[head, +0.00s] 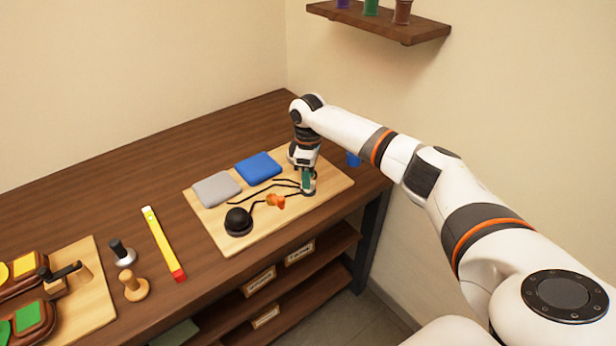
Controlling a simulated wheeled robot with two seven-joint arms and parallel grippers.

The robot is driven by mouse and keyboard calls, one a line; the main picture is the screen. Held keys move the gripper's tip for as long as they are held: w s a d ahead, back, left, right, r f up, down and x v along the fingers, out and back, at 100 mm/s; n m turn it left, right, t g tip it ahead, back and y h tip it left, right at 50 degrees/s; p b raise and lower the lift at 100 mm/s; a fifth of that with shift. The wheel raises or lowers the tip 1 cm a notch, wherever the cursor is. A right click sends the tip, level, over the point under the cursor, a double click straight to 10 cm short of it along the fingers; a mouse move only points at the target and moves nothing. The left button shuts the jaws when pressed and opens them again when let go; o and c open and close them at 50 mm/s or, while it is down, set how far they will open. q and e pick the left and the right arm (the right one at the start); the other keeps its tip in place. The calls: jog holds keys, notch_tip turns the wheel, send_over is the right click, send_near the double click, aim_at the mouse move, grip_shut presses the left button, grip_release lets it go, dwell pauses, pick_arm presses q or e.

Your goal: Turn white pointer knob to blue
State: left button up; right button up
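No white pointer knob shows clearly in the head view; my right gripper may hide it. My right gripper (307,188) points down at the right part of a light wooden board (262,235). A green piece shows at its fingertips, and I cannot tell whether it is held or part of the gripper. The finger gap is too small to make out. A blue pad (258,167) lies on the board to the left of the gripper, beside a grey pad (217,188). A small blue item (353,159) shows behind the gripper at the right. My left gripper is out of view.
The board also carries a black dome (238,221), an orange piece (275,200) and dark cords. A yellow bar (162,243), two small handled tools and another board (95,290) lie to the left. A wall shelf (385,22) hangs above. The back left tabletop is clear.

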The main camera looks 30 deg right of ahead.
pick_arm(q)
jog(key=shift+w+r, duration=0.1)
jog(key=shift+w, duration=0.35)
pick_arm(e)
jog(key=shift+s+f, duration=0.1)
jog(key=shift+f, duration=0.65)
grip_shut()
jog(key=shift+r+m+p, duration=0.2)
jog(key=shift+m+p, duration=0.3)
jog(key=shift+p, duration=0.45)
jog(key=m+p, duration=0.4)
jog(key=shift+a+r+p, duration=0.1)
jog(key=shift+p, duration=0.25)
jog(key=shift+m+p, duration=0.8)
jog(key=shift+m, duration=0.2)
jog(key=m+p, duration=0.3)
jog(key=m, duration=0.1)
pick_arm(q)
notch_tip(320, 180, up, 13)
jog(key=p, duration=0.1)
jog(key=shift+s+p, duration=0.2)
jog(key=shift+p, duration=0.2)
pick_arm(e)
jog(key=m, duration=0.4)
jog(key=shift+f+m, duration=0.2)
jog(key=shift+m, duration=0.1)
